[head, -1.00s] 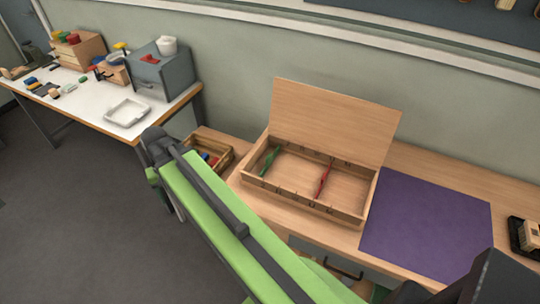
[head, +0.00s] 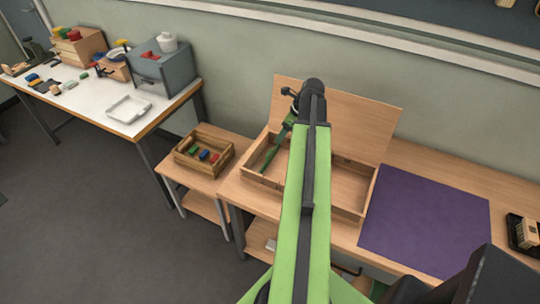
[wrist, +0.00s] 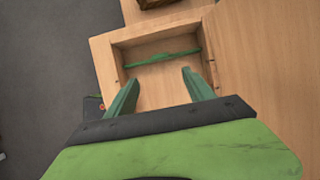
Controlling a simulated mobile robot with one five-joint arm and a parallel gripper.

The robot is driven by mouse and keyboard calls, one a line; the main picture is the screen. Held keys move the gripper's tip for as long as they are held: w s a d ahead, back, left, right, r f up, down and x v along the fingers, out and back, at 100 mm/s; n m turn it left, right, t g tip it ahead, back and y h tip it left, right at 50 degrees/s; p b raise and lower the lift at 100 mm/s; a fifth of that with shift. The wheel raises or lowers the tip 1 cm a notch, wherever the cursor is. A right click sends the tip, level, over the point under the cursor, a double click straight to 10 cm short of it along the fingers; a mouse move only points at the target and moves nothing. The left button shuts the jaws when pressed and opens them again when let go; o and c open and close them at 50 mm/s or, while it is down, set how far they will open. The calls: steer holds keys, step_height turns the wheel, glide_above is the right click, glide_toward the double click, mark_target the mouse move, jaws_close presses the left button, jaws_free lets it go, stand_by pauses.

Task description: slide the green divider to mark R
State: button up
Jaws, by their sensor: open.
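The green divider (wrist: 162,58) spans the wooden box (wrist: 111,58) near one end in the wrist view. In the head view the divider (head: 268,159) is at the left part of the box (head: 262,181), partly lined up with my gripper. My gripper (wrist: 161,78) is open and empty over the box. In the wrist view its two green fingers stop short of the divider, with a gap between. Mark R cannot be made out.
The box's raised lid (head: 365,125) stands behind it. A small crate (head: 181,157) with coloured blocks is on a lower stand to the left. A purple mat (head: 425,225) lies to the right. A white table (head: 85,97) with bins is farther left.

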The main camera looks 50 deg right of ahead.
mark_target(270, 153)
steer(key=b+x, duration=1.3)
steer(key=x, duration=0.2)
steer(key=shift+a+f, duration=0.1)
steer(key=shift+f, duration=0.25)
jaws_close()
